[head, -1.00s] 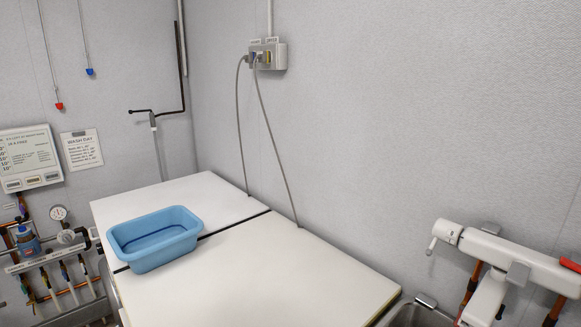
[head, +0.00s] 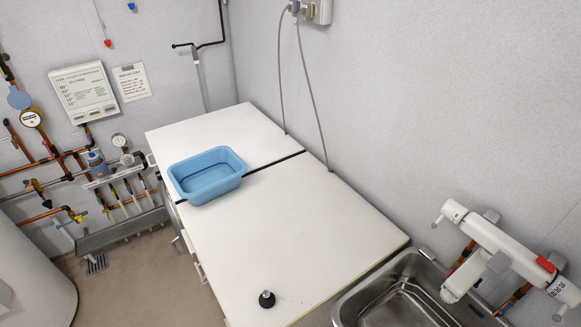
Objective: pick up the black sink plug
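The black sink plug (head: 266,299) is a small dark round piece standing on the white countertop (head: 230,255), near its front edge at the bottom of the head view. Nothing touches it. Neither of my grippers shows in the head view.
A blue washtub basin (head: 207,178) stands further back on the counter. A steel sink (head: 408,290) lies right of the counter, with a white faucet unit (head: 497,245) above it. Pipes and valves run along the left wall. The counter around the plug is clear.

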